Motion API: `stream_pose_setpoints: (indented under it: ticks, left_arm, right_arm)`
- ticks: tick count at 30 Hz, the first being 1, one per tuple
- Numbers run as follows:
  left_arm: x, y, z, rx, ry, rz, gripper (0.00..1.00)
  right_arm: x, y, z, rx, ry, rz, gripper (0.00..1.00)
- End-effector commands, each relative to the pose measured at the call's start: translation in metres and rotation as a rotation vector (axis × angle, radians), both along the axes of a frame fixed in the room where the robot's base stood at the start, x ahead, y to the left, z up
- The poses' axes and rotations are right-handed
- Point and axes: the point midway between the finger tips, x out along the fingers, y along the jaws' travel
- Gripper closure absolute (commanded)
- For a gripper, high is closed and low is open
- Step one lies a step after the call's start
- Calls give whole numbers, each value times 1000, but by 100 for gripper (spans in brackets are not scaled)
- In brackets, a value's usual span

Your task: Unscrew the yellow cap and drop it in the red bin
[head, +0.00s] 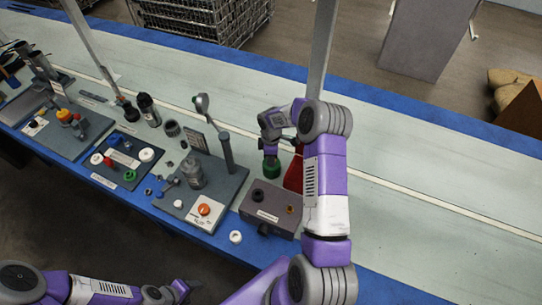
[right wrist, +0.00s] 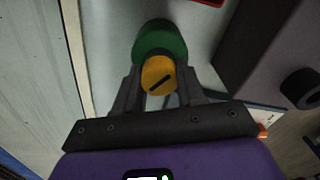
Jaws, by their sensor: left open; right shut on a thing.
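In the right wrist view the yellow cap (right wrist: 158,76), with a dark slot across it, sits between the fingers of my right gripper (right wrist: 158,88), which is shut on it. A round green part (right wrist: 160,38) is right behind the cap; I cannot tell whether they touch. In the head view my right gripper (head: 270,145) is above the green part (head: 270,168), and the cap is hidden. The red bin (head: 294,174) is just right of it, partly covered by my right arm. My left gripper (head: 184,288) is open and empty at the bottom, off the bench.
A dark grey box (head: 258,217) with a black knob stands in front of the bin. A board (head: 228,182) with a post and an orange knob is to its left, with more boards and parts further left. The bench behind my right arm is clear.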

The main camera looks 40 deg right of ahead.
Motion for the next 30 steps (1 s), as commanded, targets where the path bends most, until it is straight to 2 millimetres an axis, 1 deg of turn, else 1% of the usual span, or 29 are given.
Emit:
stream_pose_setpoints:
  ticks: [3,6,16,24,30]
  left_arm:
    - [0,0,6,0,0,0,42]
    - [0,0,7,0,0,0,42]
    - [0,0,7,0,0,0,42]
    - [0,0,15,0,0,0,42]
    - [0,0,15,0,0,0,42]
  right_arm:
    - [0,1,1,2,0,131,97]
    - [0,1,1,2,-1,204,97]
    - [0,1,0,2,-1,233,97]
    - [-1,1,1,2,0,488,98]
    - [0,1,0,2,-1,522,97]
